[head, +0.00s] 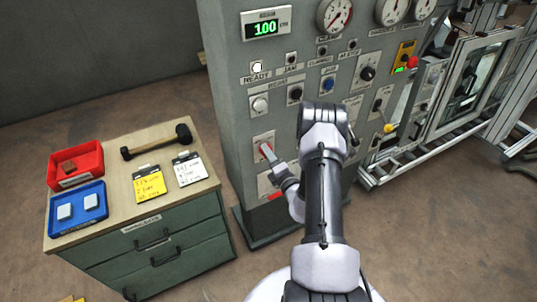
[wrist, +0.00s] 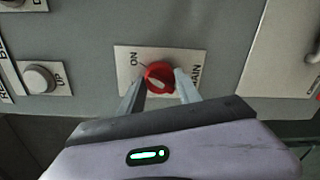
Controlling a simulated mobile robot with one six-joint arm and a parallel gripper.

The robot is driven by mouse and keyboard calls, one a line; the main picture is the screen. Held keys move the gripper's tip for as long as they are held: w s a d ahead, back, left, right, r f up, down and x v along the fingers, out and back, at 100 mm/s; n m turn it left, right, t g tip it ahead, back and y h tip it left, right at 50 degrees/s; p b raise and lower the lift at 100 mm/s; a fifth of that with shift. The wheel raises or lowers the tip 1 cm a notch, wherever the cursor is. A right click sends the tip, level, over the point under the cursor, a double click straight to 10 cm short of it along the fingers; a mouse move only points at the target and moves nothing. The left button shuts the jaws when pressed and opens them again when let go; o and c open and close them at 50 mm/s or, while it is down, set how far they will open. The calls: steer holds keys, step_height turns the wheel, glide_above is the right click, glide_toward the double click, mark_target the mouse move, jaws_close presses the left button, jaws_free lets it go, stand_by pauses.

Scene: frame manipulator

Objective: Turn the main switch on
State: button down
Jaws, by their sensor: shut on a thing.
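The main switch is a red rotary knob (wrist: 159,78) on a white plate (wrist: 190,58) lettered ON and MAIN in the wrist view. A light line on the knob slants across its face; I cannot tell surely which position it points to. My gripper (wrist: 159,88) has one finger on each side of the knob and is shut on it. In the head view, my gripper (head: 273,160) reaches the lower left of the grey panel, and a bit of the red knob (head: 265,148) shows beside it.
The grey control cabinet (head: 230,100) carries gauges, buttons and a lit display (head: 266,28) reading 1.00. A workbench (head: 118,205) with a red tray (head: 77,148), blue tray (head: 54,222) and hammer (head: 155,143) stands at left.

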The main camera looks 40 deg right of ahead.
stand_by(0.4)
steer(key=c, duration=0.8)
jaws_free()
steer(key=shift+c, duration=0.2)
steer(key=p+v, duration=0.1)
steer(key=v, duration=1.6)
steer(key=shift+s, duration=0.25)
